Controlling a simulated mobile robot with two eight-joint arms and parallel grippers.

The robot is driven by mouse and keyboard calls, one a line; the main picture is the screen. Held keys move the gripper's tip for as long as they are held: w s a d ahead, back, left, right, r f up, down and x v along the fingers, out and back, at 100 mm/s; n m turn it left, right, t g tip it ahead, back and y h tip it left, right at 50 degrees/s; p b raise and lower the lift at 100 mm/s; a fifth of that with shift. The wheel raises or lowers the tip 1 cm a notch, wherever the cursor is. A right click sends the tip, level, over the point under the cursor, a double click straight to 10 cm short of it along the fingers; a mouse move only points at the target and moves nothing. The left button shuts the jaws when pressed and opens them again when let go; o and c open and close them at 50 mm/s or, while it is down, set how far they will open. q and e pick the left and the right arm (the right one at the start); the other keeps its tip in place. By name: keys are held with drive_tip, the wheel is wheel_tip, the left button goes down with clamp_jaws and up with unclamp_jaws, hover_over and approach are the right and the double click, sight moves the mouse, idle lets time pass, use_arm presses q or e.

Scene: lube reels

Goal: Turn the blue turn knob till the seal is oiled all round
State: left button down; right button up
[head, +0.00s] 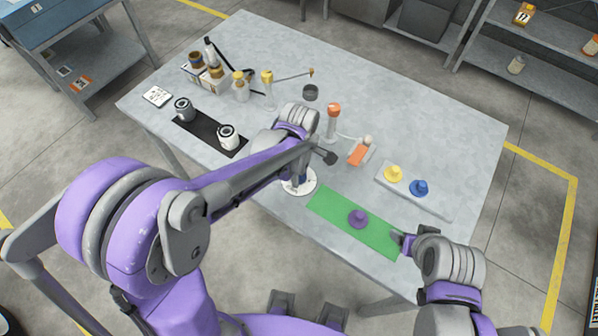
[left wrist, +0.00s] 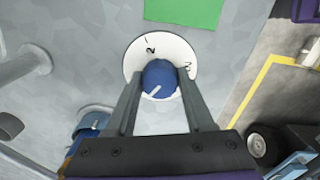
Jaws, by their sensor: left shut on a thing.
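The blue turn knob (left wrist: 160,80) has a white pointer line and sits on a round white dial (left wrist: 146,48) with black marks, a "2" among them. My left gripper (left wrist: 159,76) is shut on the knob, one finger on each side. In the head view the dial (head: 299,188) lies near the table's front edge, and my left arm mostly hides the knob. My right gripper (head: 404,242) is by the right end of the green mat; its finger opening is unclear. Two white-and-dark canisters (head: 228,137) stand on a black mat; I cannot make out an oiled seal.
A purple knobbed piece (head: 358,219) sits on the green mat (head: 325,204). A pale tray (head: 432,205) holds yellow and blue pieces. An orange-topped post (head: 333,112) and an orange block (head: 359,154) stand behind the dial. Bottles (head: 241,88) crowd the back left. The table's far right is clear.

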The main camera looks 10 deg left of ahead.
drive_tip(key=shift+f, duration=0.15)
use_arm(q)
drive_tip(key=m+b, duration=0.1)
drive_tip(key=m, duration=0.4)
drive_tip(key=shift+b, duration=0.35)
use_arm(e)
drive_tip(key=shift+s+f, duration=0.2)
drive_tip(key=shift+f, duration=0.3)
drive_tip(key=shift+s+f, duration=0.15)
drive_tip(key=shift+f, duration=0.3)
use_arm(q)
drive_tip(key=m+b, duration=0.1)
drive_tip(key=m, duration=0.5)
drive_tip(key=shift+m, duration=0.3)
use_arm(e)
drive_tip(key=shift+s+f, duration=0.2)
drive_tip(key=shift+f, duration=0.7)
use_arm(q)
drive_tip(key=m+b, duration=0.1)
drive_tip(key=m, duration=0.5)
use_arm(e)
drive_tip(key=shift+s+f, duration=0.15)
drive_tip(key=shift+f, duration=0.4)
use_arm(q)
drive_tip(key=m+b, duration=0.1)
drive_tip(key=m, duration=0.4)
drive_tip(key=shift+m, duration=0.4)
use_arm(e)
drive_tip(key=shift+f, duration=0.35)
